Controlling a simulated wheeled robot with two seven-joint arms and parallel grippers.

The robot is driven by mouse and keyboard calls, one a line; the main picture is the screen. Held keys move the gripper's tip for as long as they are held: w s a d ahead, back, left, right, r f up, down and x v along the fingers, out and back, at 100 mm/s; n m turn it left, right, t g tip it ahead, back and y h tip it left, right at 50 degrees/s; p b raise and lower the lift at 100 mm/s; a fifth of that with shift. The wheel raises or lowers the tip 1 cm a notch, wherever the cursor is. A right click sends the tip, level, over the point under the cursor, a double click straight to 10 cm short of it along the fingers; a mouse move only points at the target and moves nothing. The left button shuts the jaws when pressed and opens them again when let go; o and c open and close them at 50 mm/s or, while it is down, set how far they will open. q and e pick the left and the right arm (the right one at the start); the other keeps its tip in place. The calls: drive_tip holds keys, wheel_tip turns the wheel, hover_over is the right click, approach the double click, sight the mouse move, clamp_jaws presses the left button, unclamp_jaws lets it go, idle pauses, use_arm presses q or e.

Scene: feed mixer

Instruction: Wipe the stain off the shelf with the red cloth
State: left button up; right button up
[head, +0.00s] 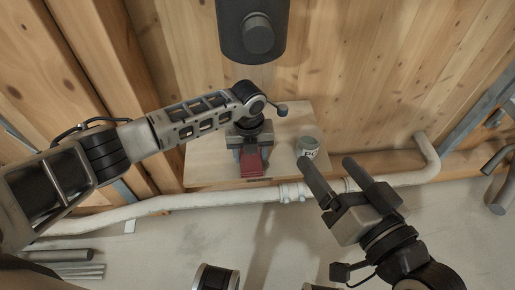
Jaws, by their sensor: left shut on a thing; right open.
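The red cloth (252,164) is in my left gripper (251,152), which is shut on it over the shelf. The wooden shelf (205,165) is against the plank wall, and the cloth is over its front middle part. I cannot tell whether the cloth touches the surface. No stain is visible; part of the shelf is hidden by my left arm and gripper. My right gripper (337,170) is open and empty, its fingers pointing toward the shelf's right front corner.
A pale pipe (225,202) runs along the wall below the shelf. Metal rods (75,262) lie on the floor at lower left. A dark cylinder (253,30) is above the shelf.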

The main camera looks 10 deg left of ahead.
sight(235, 164)
use_arm(q)
drive_tip(key=shift+s+a+f, duration=0.1)
drive_tip(key=shift+s+a, duration=0.1)
drive_tip(key=shift+a, duration=0.2)
drive_tip(key=shift+s+a+p, duration=0.2)
drive_tip(key=shift+a+p, duration=0.2)
drive_tip(key=shift+a, duration=0.1)
drive_tip(key=shift+s+a+p, duration=0.15)
drive_tip(key=shift+a+p, duration=0.2)
drive_tip(key=shift+a, duration=0.1)
drive_tip(key=shift+s+a+f+p, duration=0.2)
drive_tip(key=shift+a+p, duration=0.1)
drive_tip(key=shift+a, duration=0.3)
